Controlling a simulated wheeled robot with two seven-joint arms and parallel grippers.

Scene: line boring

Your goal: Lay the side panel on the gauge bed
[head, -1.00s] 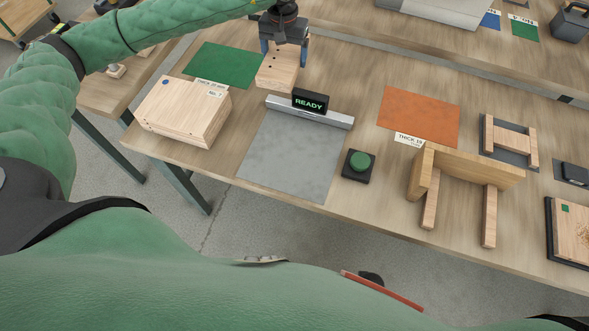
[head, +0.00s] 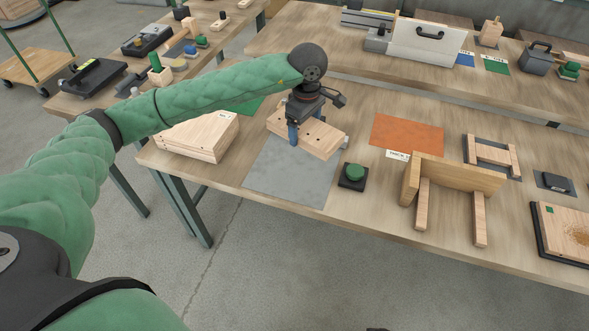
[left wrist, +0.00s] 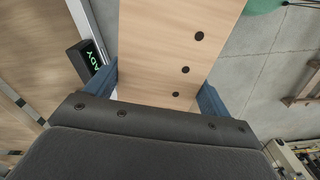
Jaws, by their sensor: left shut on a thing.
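The side panel (head: 318,139), a pale wood board with a few dark holes, is in my left gripper (head: 298,132). In the left wrist view the panel (left wrist: 165,50) lies between the two blue fingers. In the head view the panel appears over the back part of the gauge bed (head: 285,178), a grey plate; I cannot tell whether they touch. The bed's metal rail is mostly hidden behind panel and gripper. The READY display (left wrist: 89,60) shows beside the panel in the left wrist view. My right gripper is out of view.
A stack of wood panels (head: 195,138) stands left of the bed, by a partly covered green mat (head: 246,106). A green button (head: 353,174) sits right of the bed. Further right are an orange mat (head: 407,135) and a wooden assembly (head: 452,180). The bed's front is clear.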

